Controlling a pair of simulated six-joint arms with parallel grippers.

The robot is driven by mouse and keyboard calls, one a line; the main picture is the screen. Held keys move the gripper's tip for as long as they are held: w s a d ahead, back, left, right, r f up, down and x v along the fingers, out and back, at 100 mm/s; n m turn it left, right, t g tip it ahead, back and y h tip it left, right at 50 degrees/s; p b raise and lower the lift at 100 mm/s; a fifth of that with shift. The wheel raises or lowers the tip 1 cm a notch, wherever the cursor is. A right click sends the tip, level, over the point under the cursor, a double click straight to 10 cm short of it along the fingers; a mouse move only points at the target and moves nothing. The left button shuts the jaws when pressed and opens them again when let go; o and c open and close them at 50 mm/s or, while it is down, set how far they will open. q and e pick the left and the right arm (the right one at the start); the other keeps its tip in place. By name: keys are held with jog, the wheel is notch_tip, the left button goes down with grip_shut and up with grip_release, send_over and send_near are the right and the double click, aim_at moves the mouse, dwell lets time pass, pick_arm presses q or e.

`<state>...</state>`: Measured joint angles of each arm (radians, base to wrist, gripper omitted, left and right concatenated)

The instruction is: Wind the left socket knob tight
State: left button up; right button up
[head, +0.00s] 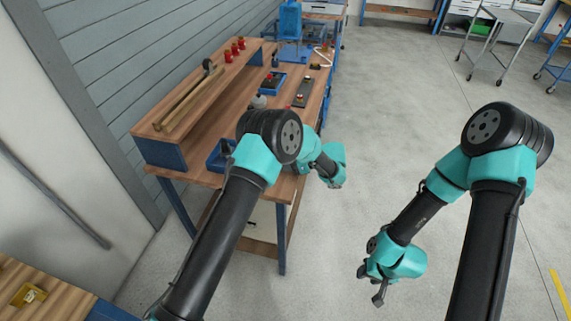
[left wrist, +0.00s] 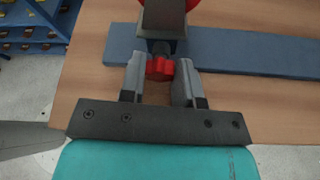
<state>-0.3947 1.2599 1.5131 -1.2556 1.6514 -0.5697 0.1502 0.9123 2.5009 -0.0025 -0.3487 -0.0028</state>
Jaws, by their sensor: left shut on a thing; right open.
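A red lobed knob (left wrist: 160,69) sits at the lower end of a dark fitting (left wrist: 163,18) in the left wrist view. My left gripper (left wrist: 160,78) is around the knob, with one grey finger on each side, shut on it. In the head view my own left arm hides the knob and the left fingers. My right gripper (head: 379,294) is open and empty over the floor, away from the bench; its fingers show small.
The wooden bench (head: 233,115) has a raised shelf with long wooden-handled tools (head: 188,100) and red items (head: 235,48). Blue trays (head: 218,155) stand on the bench top. A blue bar (left wrist: 245,52) lies beside the fitting.

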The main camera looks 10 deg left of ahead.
dwell(0.3)
pick_arm(q)
jog(key=o, duration=0.9)
jog(key=shift+d, duration=0.15)
jog(key=v, duration=1.7)
jog(key=shift+w+d+r, duration=0.1)
